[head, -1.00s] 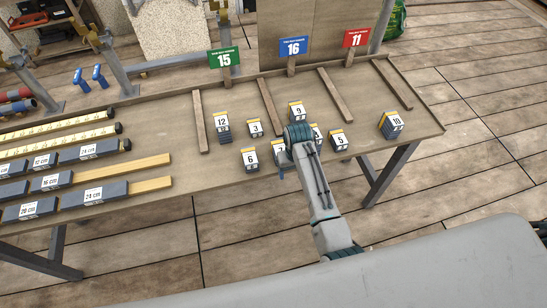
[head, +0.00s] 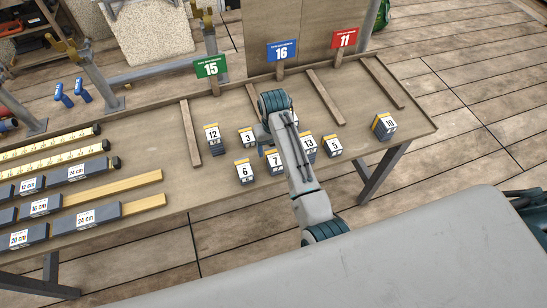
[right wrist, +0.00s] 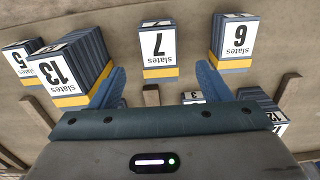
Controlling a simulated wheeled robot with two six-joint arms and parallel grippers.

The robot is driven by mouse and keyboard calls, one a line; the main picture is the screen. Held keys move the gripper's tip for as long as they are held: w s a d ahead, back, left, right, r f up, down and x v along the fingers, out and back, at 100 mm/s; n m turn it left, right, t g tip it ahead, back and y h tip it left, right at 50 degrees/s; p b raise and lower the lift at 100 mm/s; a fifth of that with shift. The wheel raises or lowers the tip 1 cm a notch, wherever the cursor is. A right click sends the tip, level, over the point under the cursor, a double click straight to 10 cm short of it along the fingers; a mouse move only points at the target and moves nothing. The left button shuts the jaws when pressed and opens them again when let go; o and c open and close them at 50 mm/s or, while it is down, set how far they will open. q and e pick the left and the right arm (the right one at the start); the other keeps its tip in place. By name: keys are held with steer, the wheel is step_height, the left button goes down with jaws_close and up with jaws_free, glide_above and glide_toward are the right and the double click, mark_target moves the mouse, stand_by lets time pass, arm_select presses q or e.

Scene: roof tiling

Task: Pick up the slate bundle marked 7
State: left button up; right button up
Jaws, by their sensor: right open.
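The slate bundle marked 7 (head: 274,161) stands on the table among other bundles, partly covered by my right arm in the head view. In the right wrist view the bundle marked 7 (right wrist: 159,46) shows its whole white label with a yellow band, upside down. My right gripper (right wrist: 161,80) is open, with one blue finger on each side in the picture. Bundle 7 appears between the finger lines, a little beyond the tips, with nothing held. In the head view my right gripper (head: 265,146) is mostly hidden by its own arm. My left gripper is out of view.
Bundle 13 (right wrist: 69,66) and bundle 6 (right wrist: 235,39) stand close on either side of 7. Bundles 3 (head: 247,138), 12 (head: 212,134), 5 (head: 333,146) and 10 (head: 385,125) are around. Wooden strips (head: 327,97) and number signs line the table's back.

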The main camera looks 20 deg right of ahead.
mark_target(274, 156)
steer(key=shift+s+f, duration=0.15)
steer(key=shift+f, duration=0.5)
steer(key=shift+f+p, duration=0.3)
steer(key=shift+p, duration=0.1)
step_height(274, 156, down, 4)
steer(key=shift+r+p, duration=0.2)
steer(key=shift+p, duration=0.7)
steer(key=shift+f, duration=0.55)
steer(key=shift+c, duration=0.6)
steer(key=c, duration=1.1)
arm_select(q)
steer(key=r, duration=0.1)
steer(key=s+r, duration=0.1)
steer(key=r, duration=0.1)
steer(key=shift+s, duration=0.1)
arm_select(e)
steer(key=shift+w, duration=0.2)
steer(key=shift+c, duration=0.3)
